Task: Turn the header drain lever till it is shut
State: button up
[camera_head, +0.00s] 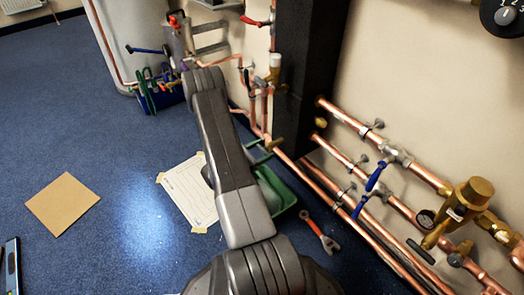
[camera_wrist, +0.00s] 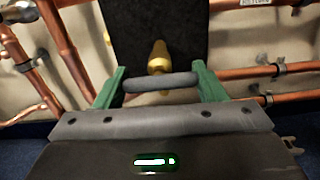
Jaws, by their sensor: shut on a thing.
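The drain lever is a dark grey, rounded bar (camera_wrist: 160,82) lying crosswise in the wrist view, in front of a brass valve body (camera_wrist: 159,58). My gripper (camera_wrist: 158,85) has its green fingers at the two ends of the bar and is shut on it. In the head view my gripper (camera_head: 262,150) is low by the copper pipes, partly hidden behind my own arm. A brass fitting (camera_head: 278,144) shows just right of it. The lever itself is not clear in the head view.
A green tray (camera_head: 286,190) lies on the floor below, beside a red-handled wrench (camera_head: 320,231). Copper pipes with blue levers (camera_head: 376,177) run along the wall at right. A dark column (camera_head: 308,75) stands behind. Taped paper (camera_head: 188,195) and cardboard (camera_head: 62,204) lie on open blue floor.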

jog(key=o, duration=1)
jog(key=p+v, duration=0.3)
jog(key=v, duration=1)
jog(key=shift+s+a, duration=0.25)
jog(key=shift+a, duration=0.1)
jog(key=shift+d, duration=0.1)
jog(key=b+x, duration=0.3)
jog(key=x, duration=1)
jog(key=shift+w+d, duration=0.3)
jog(key=shift+s+a, duration=0.1)
